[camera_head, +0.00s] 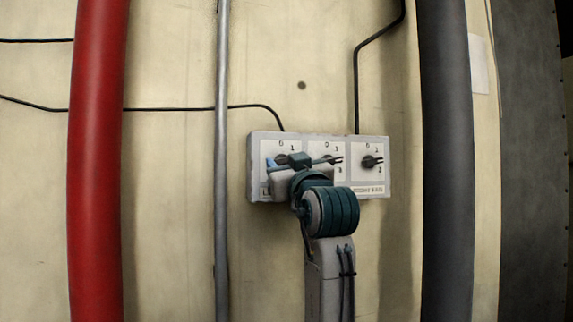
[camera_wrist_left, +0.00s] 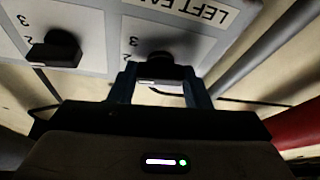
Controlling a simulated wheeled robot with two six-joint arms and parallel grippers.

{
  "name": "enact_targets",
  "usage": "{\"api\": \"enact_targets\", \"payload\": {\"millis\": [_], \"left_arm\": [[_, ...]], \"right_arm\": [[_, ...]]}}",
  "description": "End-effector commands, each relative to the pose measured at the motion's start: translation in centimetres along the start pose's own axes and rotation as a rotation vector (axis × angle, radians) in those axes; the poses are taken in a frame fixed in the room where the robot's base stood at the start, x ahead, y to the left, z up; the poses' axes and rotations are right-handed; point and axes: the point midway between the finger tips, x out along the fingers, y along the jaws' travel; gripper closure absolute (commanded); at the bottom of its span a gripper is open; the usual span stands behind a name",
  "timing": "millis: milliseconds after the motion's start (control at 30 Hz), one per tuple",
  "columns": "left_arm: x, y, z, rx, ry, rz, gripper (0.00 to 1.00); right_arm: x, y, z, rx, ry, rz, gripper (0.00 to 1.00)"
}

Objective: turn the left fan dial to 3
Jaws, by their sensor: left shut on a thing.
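The left fan dial (camera_wrist_left: 160,66) is a dark knob on a white plate, beside a label (camera_wrist_left: 190,10) of which "LEFT FA" is readable in the left wrist view. My left gripper (camera_wrist_left: 160,82) is shut on this knob, one blue finger on each side. In the head view, my left gripper (camera_head: 280,165) and wrist cover much of the dial (camera_head: 282,159). The digits 0 and 1 show above it. In the wrist view 2 and 3 show beside the knob. I cannot tell which number it points to. My right gripper is in neither view.
The grey panel (camera_head: 319,138) also carries a middle dial (camera_head: 328,160), partly behind my wrist, and a right dial (camera_head: 371,162). A thin grey pipe (camera_head: 222,80) and a red pipe (camera_head: 97,150) stand to the left; a thick dark pipe (camera_head: 446,150) stands to the right.

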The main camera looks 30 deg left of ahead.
Motion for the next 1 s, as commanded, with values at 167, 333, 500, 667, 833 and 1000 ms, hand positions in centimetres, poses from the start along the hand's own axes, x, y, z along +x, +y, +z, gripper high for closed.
{"api": "enact_targets", "payload": {"millis": [167,333,500,667,833,1000], "left_arm": [[0.0,-0.1,0.1,0.025,0.000,0.011,0.79],[-0.1,-0.1,0.1,0.099,0.000,0.041,0.79],[-0.1,-0.3,0.1,0.215,0.002,0.089,0.79],[0.0,-0.3,0.1,0.337,0.002,0.139,0.79],[0.0,-0.4,0.0,0.456,0.001,0.189,0.79],[0.0,-0.4,-0.1,0.553,0.000,0.228,0.79]], "right_arm": [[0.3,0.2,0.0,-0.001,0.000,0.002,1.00],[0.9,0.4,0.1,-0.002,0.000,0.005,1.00],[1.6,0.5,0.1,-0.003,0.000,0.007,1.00],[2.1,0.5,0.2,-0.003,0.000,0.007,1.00],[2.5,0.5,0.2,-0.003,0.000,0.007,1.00],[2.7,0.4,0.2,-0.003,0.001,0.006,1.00]]}}
